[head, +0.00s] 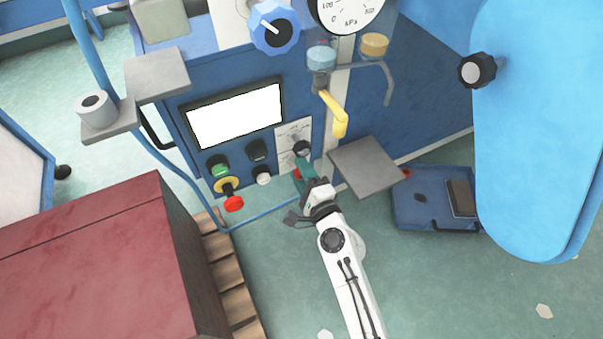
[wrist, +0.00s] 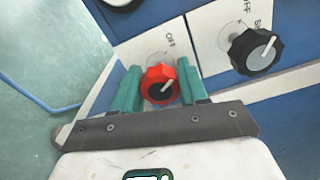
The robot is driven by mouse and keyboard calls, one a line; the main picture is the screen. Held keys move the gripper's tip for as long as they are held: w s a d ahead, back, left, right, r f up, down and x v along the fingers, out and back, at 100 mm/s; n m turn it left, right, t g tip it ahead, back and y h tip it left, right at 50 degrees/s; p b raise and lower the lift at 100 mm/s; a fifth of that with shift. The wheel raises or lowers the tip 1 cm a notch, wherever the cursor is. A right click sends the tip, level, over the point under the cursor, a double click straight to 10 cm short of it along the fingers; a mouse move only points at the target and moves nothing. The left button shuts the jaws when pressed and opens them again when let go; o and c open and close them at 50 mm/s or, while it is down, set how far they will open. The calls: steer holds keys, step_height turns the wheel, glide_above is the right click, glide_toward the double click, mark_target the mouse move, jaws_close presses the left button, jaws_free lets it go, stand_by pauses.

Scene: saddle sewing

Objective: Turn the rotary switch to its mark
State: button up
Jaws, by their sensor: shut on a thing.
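In the head view my gripper (head: 304,178) reaches the lower part of the white plate (head: 284,135) on the blue cabinet. There the red knob is mostly hidden by the fingers.
A black knob (wrist: 253,52) with its own labels is right of my gripper in the wrist view. In the head view, green (head: 219,170) and red (head: 234,204) buttons are left of it. A grey shelf (head: 368,165) juts out close on the right.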

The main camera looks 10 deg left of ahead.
steer(key=shift+a+n+b, duration=0.15)
steer(key=shift+n+b, duration=0.25)
steer(key=shift+n, duration=0.8)
steer(key=shift+s+f, duration=0.1)
steer(key=o, duration=1)
steer(key=v, duration=1)
steer(key=shift+s+d, duration=0.3)
